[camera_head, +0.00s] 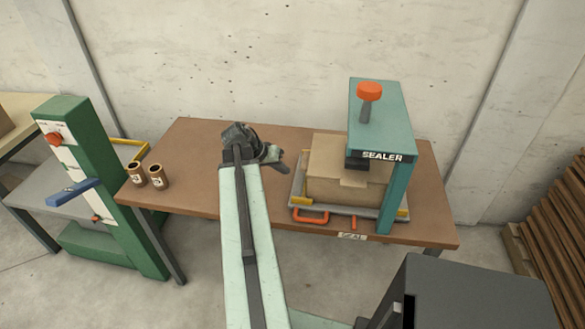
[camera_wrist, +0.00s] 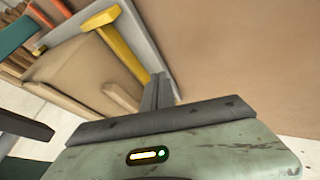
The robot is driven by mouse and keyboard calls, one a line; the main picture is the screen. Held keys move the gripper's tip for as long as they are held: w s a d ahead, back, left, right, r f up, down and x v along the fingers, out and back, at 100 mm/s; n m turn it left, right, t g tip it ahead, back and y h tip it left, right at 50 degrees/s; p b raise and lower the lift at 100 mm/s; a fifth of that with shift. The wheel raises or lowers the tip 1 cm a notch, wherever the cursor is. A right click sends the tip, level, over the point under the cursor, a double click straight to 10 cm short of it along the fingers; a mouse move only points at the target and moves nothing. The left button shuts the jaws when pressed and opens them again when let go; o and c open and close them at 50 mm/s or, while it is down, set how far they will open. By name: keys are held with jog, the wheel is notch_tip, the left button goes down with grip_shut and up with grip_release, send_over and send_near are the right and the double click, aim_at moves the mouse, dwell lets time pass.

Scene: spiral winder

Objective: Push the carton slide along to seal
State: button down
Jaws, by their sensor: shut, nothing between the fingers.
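The open-looking brown carton (camera_head: 335,165) sits on the grey carton slide (camera_head: 301,206), which has yellow edges and an orange handle (camera_head: 311,217) at its front. The teal sealer (camera_head: 383,115), with an orange knob on top, overhangs the carton's right part. My gripper (camera_head: 284,168) is just left of the slide, over the table. In the wrist view my shut, empty fingers (camera_wrist: 157,90) point at the slide's edge, close to the yellow bar (camera_wrist: 125,50). The carton (camera_wrist: 85,72) lies beyond that bar. Whether the fingers touch the slide I cannot tell.
A "SEAL" label (camera_head: 352,237) is on the front edge of the brown table (camera_head: 200,150). Two brown jars (camera_head: 147,175) stand at its left end, beside a green machine (camera_head: 75,150). The table between jars and arm is clear. Stacked wood (camera_head: 560,220) stands at the right.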

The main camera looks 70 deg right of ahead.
jog(key=p+v, duration=0.3)
jog(key=v, duration=0.3)
jog(key=shift+w+r, duration=0.15)
jog(key=shift+w, duration=0.1)
jog(key=shift+a, duration=0.1)
jog(key=w+a+n+t+h+p, duration=0.1)
jog(key=w+a+n, duration=0.1)
jog(key=w+a, duration=0.45)
jog(key=w+a+n+t, duration=0.1)
jog(key=w+a+n, duration=0.15)
jog(key=w, duration=0.75)
jog(key=w+a+n+t+p, duration=0.1)
jog(key=w+a+n, duration=0.1)
jog(key=w+a, duration=0.6)
jog(key=w+a+n+t, duration=0.15)
jog(key=w+a, duration=0.35)
jog(key=a, duration=0.5)
jog(key=w+a+f+n+y, duration=0.1)
jog(key=a+n+y, duration=0.2)
jog(key=a, duration=1.2)
jog(key=w+a+f+n+y, duration=0.1)
jog(key=a+n+y, duration=0.2)
jog(key=a, duration=1.2)
jog(key=n, duration=0.3)
jog(key=shift+w+f+n+t+p, duration=0.25)
jog(key=shift+w+n+t+p, duration=0.1)
jog(key=shift+w+n+p, duration=0.05)
